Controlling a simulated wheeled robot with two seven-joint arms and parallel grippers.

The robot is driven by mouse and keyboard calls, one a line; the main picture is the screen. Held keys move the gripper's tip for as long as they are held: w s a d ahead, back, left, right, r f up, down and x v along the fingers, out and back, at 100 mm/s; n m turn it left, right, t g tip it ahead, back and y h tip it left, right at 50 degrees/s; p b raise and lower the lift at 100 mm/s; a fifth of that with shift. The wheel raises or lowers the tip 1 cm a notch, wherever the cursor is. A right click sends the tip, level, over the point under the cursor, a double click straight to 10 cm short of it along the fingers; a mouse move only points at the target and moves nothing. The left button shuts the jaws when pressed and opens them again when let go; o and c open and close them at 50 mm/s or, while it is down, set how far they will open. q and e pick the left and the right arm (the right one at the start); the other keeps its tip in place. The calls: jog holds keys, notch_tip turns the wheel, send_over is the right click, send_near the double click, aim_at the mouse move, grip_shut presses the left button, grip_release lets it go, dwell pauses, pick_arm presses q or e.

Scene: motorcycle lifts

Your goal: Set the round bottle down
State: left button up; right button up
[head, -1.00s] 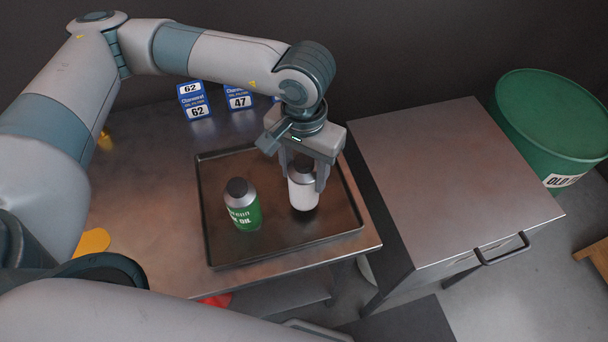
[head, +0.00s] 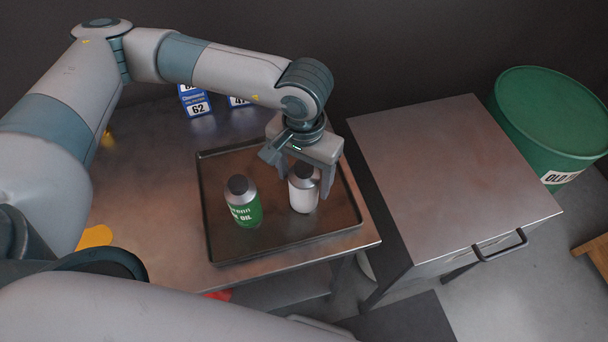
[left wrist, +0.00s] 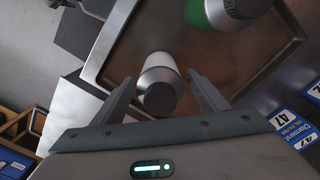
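The white round bottle (head: 303,198) with a dark grey cap stands upright in the dark tray (head: 235,261), in the tray's right half. In the left wrist view the bottle (left wrist: 160,62) sits between the fingers, cap toward the camera. My left gripper (head: 308,188) is above and around the bottle with its fingers spread. A gap shows between each finger and the cap in the left wrist view (left wrist: 162,92). A green and silver oil bottle (head: 244,205) stands in the tray to the left. My right gripper is out of view.
Blue numbered boxes (head: 195,102) stand behind the tray on the metal table (head: 150,190). A metal-topped cabinet (head: 450,180) stands to the right, with a green drum (head: 552,115) beyond. A yellow item (head: 95,237) lies at the table's left. The tray's front is clear.

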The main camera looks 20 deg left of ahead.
pick_arm(q)
jog(key=shift+r, duration=0.1)
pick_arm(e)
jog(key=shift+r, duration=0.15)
pick_arm(q)
jog(key=shift+r+p, duration=0.1)
jog(key=shift+p, duration=0.2)
jog(key=shift+r+b, duration=0.2)
jog(key=shift+b, duration=0.15)
notch_tip(320, 180, up, 9)
jog(key=b, duration=0.3)
jog(key=shift+f, duration=0.2)
notch_tip(320, 180, up, 3)
jog(key=shift+f+b, duration=0.1)
jog(key=shift+b, duration=0.45)
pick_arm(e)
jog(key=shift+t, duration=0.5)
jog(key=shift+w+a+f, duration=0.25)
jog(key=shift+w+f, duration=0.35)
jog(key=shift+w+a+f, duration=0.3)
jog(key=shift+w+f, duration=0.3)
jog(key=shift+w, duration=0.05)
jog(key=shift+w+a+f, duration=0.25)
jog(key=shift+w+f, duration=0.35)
